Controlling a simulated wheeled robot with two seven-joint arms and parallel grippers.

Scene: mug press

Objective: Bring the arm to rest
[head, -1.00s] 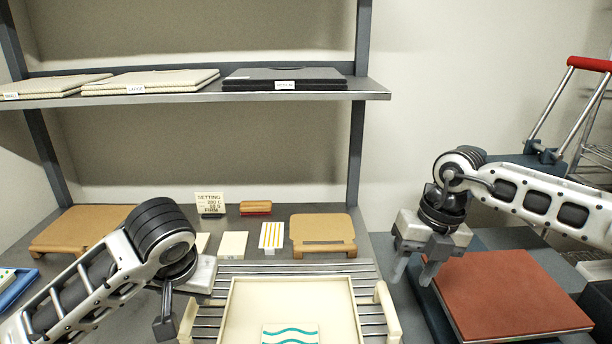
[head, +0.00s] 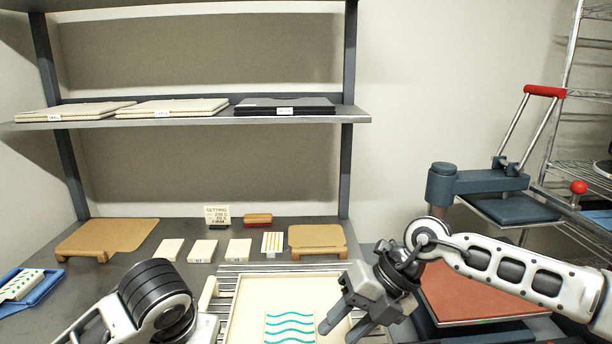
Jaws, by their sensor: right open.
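My right arm comes in from the right, and its gripper (head: 342,332) points down and left over the right edge of the cream tray (head: 246,300). Its two fingers are apart with nothing between them. My left arm shows at the bottom left as a black ribbed joint and a white link; its gripper is out of the frame. The tray sits on a slatted metal rack (head: 226,272) and holds a piece with teal wavy lines (head: 290,326).
A press with a red handle (head: 545,91) and a reddish pad (head: 470,300) stands at the right, partly behind my right arm. Wooden stands (head: 108,235), pale blocks (head: 203,250) and a setting card (head: 217,214) are at the back.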

